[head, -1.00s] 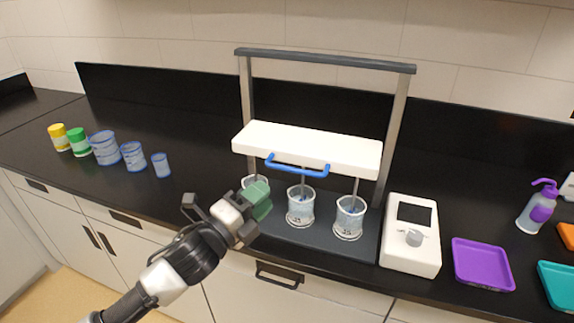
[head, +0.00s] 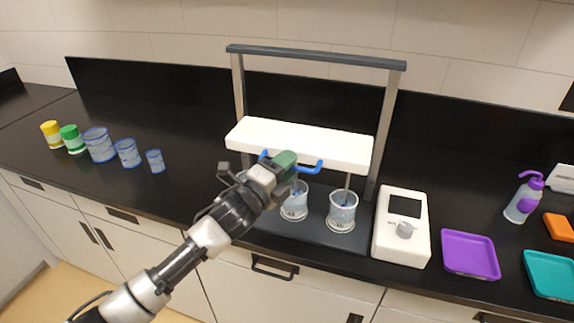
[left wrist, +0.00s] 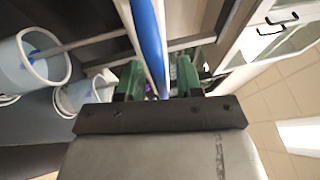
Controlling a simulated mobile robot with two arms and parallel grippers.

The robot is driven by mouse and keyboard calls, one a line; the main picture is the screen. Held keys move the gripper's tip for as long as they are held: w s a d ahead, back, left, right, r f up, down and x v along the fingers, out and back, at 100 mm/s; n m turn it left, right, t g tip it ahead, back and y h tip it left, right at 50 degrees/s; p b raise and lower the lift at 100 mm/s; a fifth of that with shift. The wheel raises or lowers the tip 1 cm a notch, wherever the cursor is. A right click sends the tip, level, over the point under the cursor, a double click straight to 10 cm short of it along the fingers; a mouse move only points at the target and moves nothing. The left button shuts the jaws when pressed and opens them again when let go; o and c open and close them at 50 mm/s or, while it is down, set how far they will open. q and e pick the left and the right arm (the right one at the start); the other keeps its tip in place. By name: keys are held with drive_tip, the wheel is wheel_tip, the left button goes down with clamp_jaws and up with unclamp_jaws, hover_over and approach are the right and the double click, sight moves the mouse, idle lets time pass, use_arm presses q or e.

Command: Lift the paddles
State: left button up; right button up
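The white paddle head (head: 300,143) hangs between two grey posts, with a blue bar handle (head: 313,167) on its front. My right gripper is not in view.
A white control box (head: 402,230) with a knob stands right of the stand, with a purple tray (head: 470,256) and a teal tray (head: 552,274) beyond. Blue-rimmed beakers (head: 99,145) and yellow and green jars (head: 73,139) stand at left. The left counter is otherwise clear.

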use_arm(q)
clamp_jaws()
wheel_tip(320, 180, up, 14)
drive_tip(key=p, duration=0.9)
drive_tip(key=shift+p, duration=0.4)
drive_tip(key=shift+c, duration=1.3)
unclamp_jaws()
drive_tip(key=o, duration=0.3)
drive_tip(key=shift+o, duration=0.2)
drive_tip(key=shift+f, duration=0.2)
